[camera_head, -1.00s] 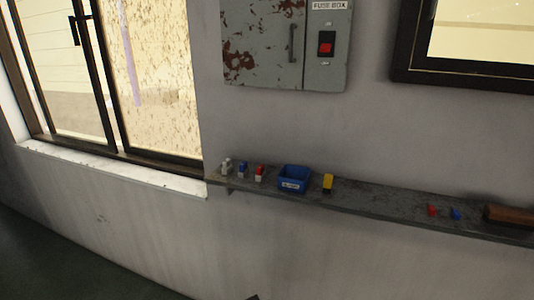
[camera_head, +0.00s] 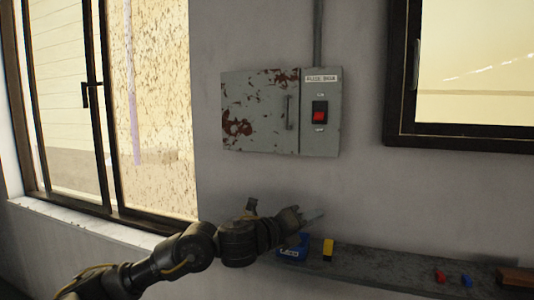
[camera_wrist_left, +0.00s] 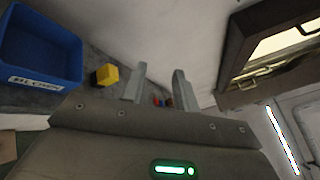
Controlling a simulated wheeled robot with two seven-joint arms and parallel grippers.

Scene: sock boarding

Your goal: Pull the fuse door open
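The fuse box is a grey metal box on the wall. Its door (camera_head: 258,112) is shut, with rust patches and a vertical handle (camera_head: 289,112) near its right edge. Right of the door is a panel (camera_head: 321,140) with a red switch (camera_head: 319,117) and a label above. My left gripper (camera_head: 316,214) is below the box, in front of the wall just above the shelf, apart from the handle. In the left wrist view its two fingers (camera_wrist_left: 157,85) stand apart with nothing between them. My right gripper is not in view.
A dark shelf (camera_head: 390,268) runs along the wall below, holding a blue bin (camera_head: 292,252), a yellow block (camera_head: 328,249), and small red (camera_head: 439,275) and blue (camera_head: 467,281) pieces. Windows flank the box. The wall between box and shelf is clear.

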